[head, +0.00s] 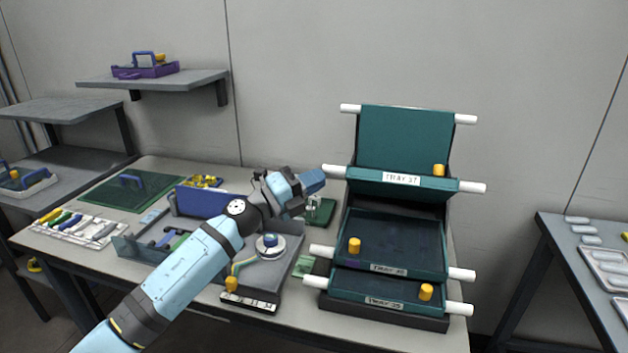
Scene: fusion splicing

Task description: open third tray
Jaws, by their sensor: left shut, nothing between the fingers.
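A rack of dark green trays with white side pegs stands on the right of the table. At its top a green panel (405,138) stands nearly upright. Below its foot is the tray labelled TRAY 37 (440,183), with a dark gap beneath it. A lower tray (405,235) lies nearly flat and shows its inside; its label is hard to read. The lowest tray (375,289) is labelled what looks like TRAY 35. My left gripper (314,181) is shut and empty, left of the TRAY 37 left peg, seemingly apart from it. My right gripper is out of view.
The table holds a blue bin (190,203), a green mat (130,190), a grey device (265,272) and a white tray of tools (82,228). Shelves (150,80) are on the left wall. Another table (560,250) stands at right, past a gap.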

